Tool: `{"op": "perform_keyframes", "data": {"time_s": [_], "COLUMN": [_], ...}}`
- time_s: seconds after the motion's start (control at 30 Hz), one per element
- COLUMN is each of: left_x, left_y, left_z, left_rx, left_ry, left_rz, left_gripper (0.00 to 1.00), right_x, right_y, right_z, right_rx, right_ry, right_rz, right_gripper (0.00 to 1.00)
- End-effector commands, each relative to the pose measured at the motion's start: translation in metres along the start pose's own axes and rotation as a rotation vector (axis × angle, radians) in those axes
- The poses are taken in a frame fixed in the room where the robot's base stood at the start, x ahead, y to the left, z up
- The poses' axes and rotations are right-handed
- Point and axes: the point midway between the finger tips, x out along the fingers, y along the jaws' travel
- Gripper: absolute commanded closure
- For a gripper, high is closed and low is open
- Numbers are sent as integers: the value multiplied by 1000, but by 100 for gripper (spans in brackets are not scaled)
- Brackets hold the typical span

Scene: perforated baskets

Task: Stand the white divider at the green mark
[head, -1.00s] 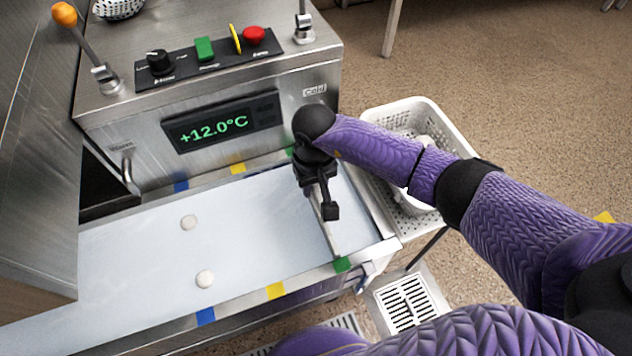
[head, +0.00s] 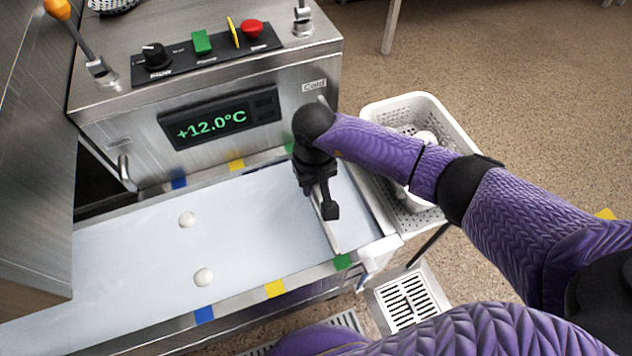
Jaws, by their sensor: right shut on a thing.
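The white divider (head: 332,236) stands across the right end of the pale belt, a thin strip running from under my right gripper toward the front rail. Its near end is close to the front green mark (head: 342,262). A second green mark (head: 289,148) shows at the back rail, partly behind my right arm. My right gripper (head: 327,205) is shut on the divider from above; its wrist and fingers hide the divider's far part. My left gripper is not in view.
Yellow (head: 275,288) and blue (head: 204,314) marks line the front rail. A white perforated basket (head: 450,125) stands right of the belt, partly behind my arm. The machine's panel (head: 222,118) rises behind.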

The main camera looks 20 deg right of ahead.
Motion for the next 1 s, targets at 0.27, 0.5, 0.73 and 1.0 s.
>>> {"op": "perform_keyframes", "data": {"time_s": [0.27, 0.5, 0.73, 1.0], "left_x": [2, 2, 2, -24], "left_y": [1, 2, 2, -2], "left_z": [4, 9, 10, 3], "left_rx": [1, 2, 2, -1], "left_ry": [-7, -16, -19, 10], "left_rz": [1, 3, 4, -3], "left_gripper": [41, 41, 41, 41], "right_x": [2, 2, 3, -48], "right_y": [0, 0, 0, 0], "right_z": [0, 0, 0, -1], "right_rx": [0, 0, 0, 0], "right_ry": [1, 1, 0, 10], "right_rz": [-1, -1, -1, 0], "right_gripper": [100, 38, 27, 27]}}
